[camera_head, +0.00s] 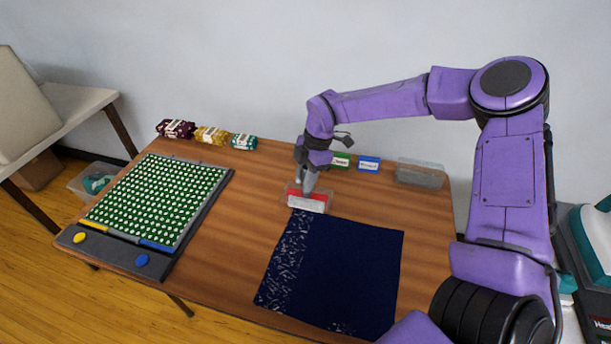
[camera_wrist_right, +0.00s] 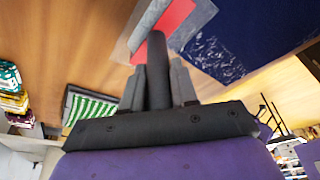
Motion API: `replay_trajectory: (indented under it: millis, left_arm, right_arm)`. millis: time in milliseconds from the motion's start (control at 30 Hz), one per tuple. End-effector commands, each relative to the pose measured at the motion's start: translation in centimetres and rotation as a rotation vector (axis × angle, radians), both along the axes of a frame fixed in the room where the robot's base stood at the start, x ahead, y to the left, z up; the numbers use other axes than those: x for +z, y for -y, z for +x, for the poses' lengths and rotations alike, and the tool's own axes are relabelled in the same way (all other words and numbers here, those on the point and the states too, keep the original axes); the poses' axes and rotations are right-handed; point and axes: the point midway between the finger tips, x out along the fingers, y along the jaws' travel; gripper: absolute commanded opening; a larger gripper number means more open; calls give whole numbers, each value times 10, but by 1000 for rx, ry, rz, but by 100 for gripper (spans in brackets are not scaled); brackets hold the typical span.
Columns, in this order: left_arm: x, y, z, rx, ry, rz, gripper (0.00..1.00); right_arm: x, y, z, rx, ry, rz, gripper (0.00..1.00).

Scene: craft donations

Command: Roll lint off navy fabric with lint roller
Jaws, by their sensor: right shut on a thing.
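The navy fabric (camera_head: 345,275) lies flat on the wooden table. Pale lint covers a strip along its left side, with a small patch at its near edge; the middle and right look clean. In the right wrist view, the handle (camera_wrist_right: 158,62) stands between the fingers, and the linty fabric (camera_wrist_right: 238,35) is beside the head.
A green pegboard-like panel with white dots (camera_head: 160,195) lies on the left of the table. Wrapped bundles (camera_head: 210,135) line the back edge. Bare wood (camera_head: 245,215) separates panel and fabric.

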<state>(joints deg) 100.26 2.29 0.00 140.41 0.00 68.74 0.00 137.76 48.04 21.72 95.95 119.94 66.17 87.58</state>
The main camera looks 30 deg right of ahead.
Motion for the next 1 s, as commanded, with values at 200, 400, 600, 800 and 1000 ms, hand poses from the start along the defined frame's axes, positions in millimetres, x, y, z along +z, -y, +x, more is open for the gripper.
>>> replay_trajectory:
  millis: [200,400,600,800,1000]
  left_arm:
    - [-3,0,1,0,2,0,43]
    - [-8,0,0,0,1,1,43]
    - [-10,0,1,0,1,0,43]
    - [-12,0,0,0,1,1,43]
    - [-16,0,0,0,1,0,43]
  right_arm:
    - [-4,0,2,0,-2,0,0]
    - [-10,0,2,0,-2,0,0]
    - [-12,-1,1,0,-2,0,0]
    - [-13,-19,-15,2,-4,1,0]
    - [-13,-39,-32,2,-3,0,0]
